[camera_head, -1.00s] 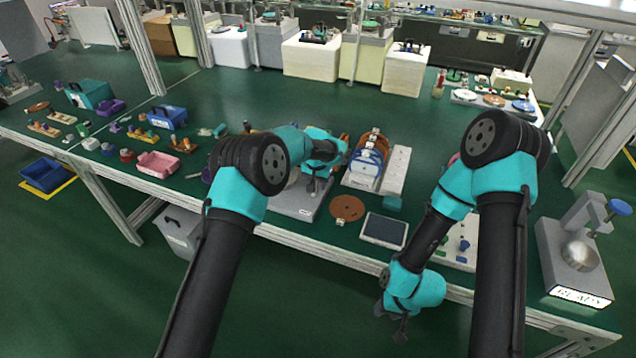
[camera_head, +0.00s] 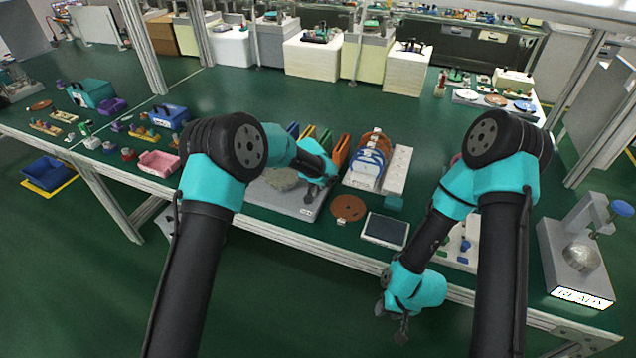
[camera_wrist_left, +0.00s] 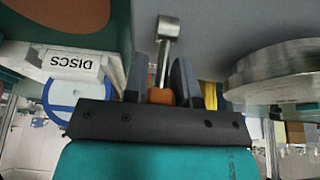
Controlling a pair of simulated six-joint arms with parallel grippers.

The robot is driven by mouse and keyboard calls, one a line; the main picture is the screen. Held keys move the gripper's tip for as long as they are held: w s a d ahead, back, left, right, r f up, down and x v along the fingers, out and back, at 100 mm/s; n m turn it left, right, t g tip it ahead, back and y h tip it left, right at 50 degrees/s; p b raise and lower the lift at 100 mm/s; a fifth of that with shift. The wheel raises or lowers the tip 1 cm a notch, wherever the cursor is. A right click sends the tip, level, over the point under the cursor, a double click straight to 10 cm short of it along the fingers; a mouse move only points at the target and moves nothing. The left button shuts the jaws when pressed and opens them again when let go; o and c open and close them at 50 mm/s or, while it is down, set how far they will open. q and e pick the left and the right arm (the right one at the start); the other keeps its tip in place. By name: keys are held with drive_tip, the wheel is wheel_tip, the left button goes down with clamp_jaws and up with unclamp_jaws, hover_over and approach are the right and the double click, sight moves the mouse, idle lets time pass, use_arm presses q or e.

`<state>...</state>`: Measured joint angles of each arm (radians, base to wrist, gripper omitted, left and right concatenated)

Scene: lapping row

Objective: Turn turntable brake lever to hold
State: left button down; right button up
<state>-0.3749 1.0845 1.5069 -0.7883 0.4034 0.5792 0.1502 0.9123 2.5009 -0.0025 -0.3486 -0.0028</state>
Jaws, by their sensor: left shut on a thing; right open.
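The turntable has a grey base (camera_head: 295,208) and a round grey disc (camera_head: 279,179) on top, partly behind my left arm. In the left wrist view the disc (camera_wrist_left: 277,72) is at the right, beside the gripper. The brake lever (camera_wrist_left: 167,45) shows there as a metal rod with a rounded end and an orange part between the fingers. My left gripper (camera_wrist_left: 163,85) is shut on the lever. In the head view that gripper (camera_head: 311,191) is over the base's right side, and the lever is hidden. My right gripper (camera_head: 390,326) is open and empty, in front of the table edge.
A brown disc (camera_head: 348,207) and a dark-screened tablet (camera_head: 385,230) lie right of the turntable. A rack of discs (camera_head: 364,172) stands behind them; its DISCS label (camera_wrist_left: 73,66) shows in the wrist view. A press-like device (camera_head: 575,258) stands at the far right.

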use_arm(q)
drive_tip(key=c, duration=0.9)
unclamp_jaws()
drive_tip(key=shift+r, duration=0.1)
drive_tip(key=v, duration=1.7)
drive_tip(key=shift+s+a+r, duration=0.1)
drive_tip(key=shift+s, duration=0.05)
drive_tip(key=shift+c, duration=0.4)
